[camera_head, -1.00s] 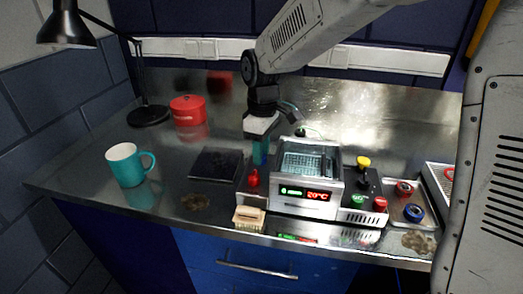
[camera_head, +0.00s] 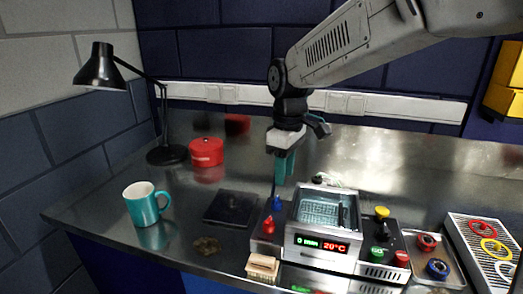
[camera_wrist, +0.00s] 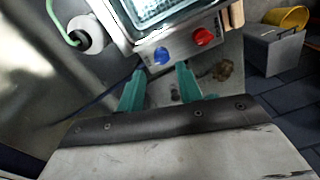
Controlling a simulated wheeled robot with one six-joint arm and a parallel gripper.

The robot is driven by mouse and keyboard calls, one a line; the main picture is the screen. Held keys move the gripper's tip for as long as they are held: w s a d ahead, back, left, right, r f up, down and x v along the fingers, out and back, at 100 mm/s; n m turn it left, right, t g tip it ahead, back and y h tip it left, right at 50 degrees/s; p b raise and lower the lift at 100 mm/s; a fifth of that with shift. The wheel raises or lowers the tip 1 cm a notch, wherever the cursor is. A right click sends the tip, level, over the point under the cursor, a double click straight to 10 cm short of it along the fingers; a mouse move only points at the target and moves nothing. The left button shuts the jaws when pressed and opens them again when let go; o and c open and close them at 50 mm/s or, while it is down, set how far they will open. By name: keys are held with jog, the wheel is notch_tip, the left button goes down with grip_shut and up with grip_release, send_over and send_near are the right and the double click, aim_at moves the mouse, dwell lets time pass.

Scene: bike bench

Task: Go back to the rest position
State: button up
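My gripper (camera_head: 284,168), with teal fingers, hangs pointing down above the bench, behind and left of the grey water-bath device (camera_head: 322,228). In the wrist view my gripper (camera_wrist: 160,84) has its two fingers apart with nothing held between them. A blue knob (camera_head: 278,203) and a red knob (camera_head: 268,226) stand on the device's left side, below the fingers. In the wrist view the blue knob (camera_wrist: 162,56) and red knob (camera_wrist: 203,37) lie beyond the fingertips.
A teal mug (camera_head: 142,207), a red pot (camera_head: 206,152) and a black lamp (camera_head: 101,70) stand left. A dark plate (camera_head: 231,208) lies left of the device, a small wooden block (camera_head: 263,267) in front. Coloured rings (camera_head: 438,268) lie right.

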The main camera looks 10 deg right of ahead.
jog(key=s+d+r+m, duration=0.45)
jog(key=s+d, duration=0.45)
jog(key=s, duration=0.3)
jog(key=s+d+f+m, duration=0.2)
jog(key=s+d+m, duration=0.1)
jog(key=s, duration=0.4)
jog(key=s+d+f+m+t, duration=0.1)
jog(key=s+d+m, duration=0.2)
jog(key=s, duration=0.5)
jog(key=shift+f+t, duration=0.3)
jog(key=shift+f, duration=0.05)
jog(key=shift+m, duration=0.25)
